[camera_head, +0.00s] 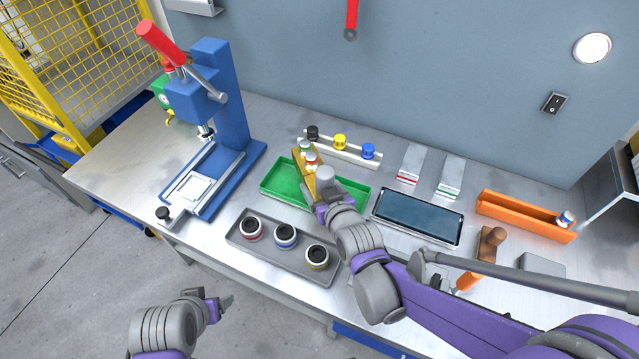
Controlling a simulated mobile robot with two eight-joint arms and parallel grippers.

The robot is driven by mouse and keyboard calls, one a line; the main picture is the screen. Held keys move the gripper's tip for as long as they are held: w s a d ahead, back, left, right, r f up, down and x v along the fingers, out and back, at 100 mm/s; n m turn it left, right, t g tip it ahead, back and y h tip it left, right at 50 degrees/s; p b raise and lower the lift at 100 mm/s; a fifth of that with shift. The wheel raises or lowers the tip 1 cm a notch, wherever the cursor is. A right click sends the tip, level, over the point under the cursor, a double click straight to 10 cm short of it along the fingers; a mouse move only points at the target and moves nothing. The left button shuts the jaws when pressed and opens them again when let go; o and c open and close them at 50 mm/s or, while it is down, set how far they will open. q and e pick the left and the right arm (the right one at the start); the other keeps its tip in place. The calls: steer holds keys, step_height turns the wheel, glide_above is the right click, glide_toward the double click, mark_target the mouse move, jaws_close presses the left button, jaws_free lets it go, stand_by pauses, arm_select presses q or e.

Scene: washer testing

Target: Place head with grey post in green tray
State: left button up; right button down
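The green tray (283,183) lies on the bench, partly covered by my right arm. My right gripper (322,188) is over its right part; its fingertips are not clear. A grey rounded piece (326,174) shows right at this gripper; I cannot tell whether it is the grey post or whether it is held. Beside it, a yellow-brown strip (297,156) carries two small pieces, one with green (305,147) and one with red (311,160). My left gripper (214,301) is low at the front, off the bench, with its fingers apart and empty.
A grey tray (240,240) holds three black-topped round parts. A white rack (323,146) behind holds black, yellow and blue pieces. A blue press (232,110) stands left.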

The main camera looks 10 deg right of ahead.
steer(key=shift+f, duration=0.1)
steer(key=shift+c, duration=1.8)
jaws_free()
steer(key=shift+f, duration=0.15)
steer(key=o, duration=0.4)
steer(key=shift+c, duration=0.2)
steer(key=shift+r, duration=0.2)
steer(key=shift+s+r, duration=0.15)
steer(key=shift+r, duration=0.05)
steer(key=p+v, duration=0.2)
steer(key=v, duration=0.9)
steer(key=shift+s+p, duration=0.3)
steer(key=shift+s, duration=0.05)
steer(key=shift+d+r, duration=0.1)
steer(key=shift+d, duration=0.05)
